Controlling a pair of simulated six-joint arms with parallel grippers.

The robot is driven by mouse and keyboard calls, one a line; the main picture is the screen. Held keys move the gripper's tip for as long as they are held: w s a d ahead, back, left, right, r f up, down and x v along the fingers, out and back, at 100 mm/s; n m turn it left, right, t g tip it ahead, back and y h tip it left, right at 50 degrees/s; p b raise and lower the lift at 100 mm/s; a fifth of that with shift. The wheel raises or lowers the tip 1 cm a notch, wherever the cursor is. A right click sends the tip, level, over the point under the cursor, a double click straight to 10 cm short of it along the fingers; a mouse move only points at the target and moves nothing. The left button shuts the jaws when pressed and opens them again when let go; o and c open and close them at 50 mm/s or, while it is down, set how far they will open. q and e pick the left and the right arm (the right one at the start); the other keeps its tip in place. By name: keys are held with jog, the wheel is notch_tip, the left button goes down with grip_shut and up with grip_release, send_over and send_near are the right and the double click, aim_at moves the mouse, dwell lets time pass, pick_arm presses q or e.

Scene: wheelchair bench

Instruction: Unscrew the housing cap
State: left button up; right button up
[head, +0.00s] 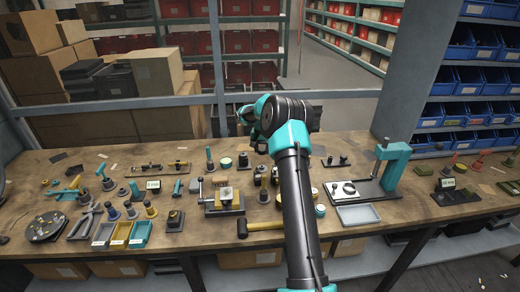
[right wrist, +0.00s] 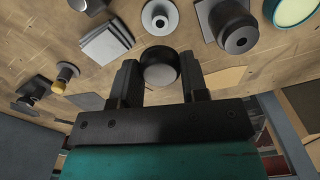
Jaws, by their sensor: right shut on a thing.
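A dark, round, knob-like piece with a grey flat face, which looks like the housing cap (right wrist: 160,66), sits between the two fingers of my right gripper (right wrist: 158,82) in the right wrist view. The fingers close on its two sides. I cannot tell from this view whether it is still seated on a housing. In the head view my right gripper (head: 257,137) is over the back middle of the bench, partly hidden by my own arm, and the cap cannot be made out there. My left gripper is not in view.
The wooden bench (head: 120,165) is crowded with small parts. A vise (head: 222,200) and a mallet (head: 262,227) lie in front of the gripper. A teal press (head: 393,165) stands to the right. In the wrist view, a white-flanged part (right wrist: 160,17) and dark cylinder (right wrist: 233,25) are close by.

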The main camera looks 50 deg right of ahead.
jog(key=shift+f, duration=0.15)
send_over(262, 169)
jog(key=shift+w+d+f, duration=0.1)
jog(key=shift+d+f, duration=0.05)
jog(key=shift+f, duration=0.75)
jog(key=shift+w+d+f, duration=0.15)
jog(key=shift+f, duration=0.8)
jog(key=shift+w+d+f, duration=0.1)
jog(key=shift+d+f, duration=0.05)
jog(key=shift+f, duration=0.75)
jog(key=shift+f, duration=1.1)
jog(key=o, duration=1.2)
jog(key=shift+r, duration=0.1)
notch_tip(262, 169, up, 17)
jog(key=shift+r, duration=0.15)
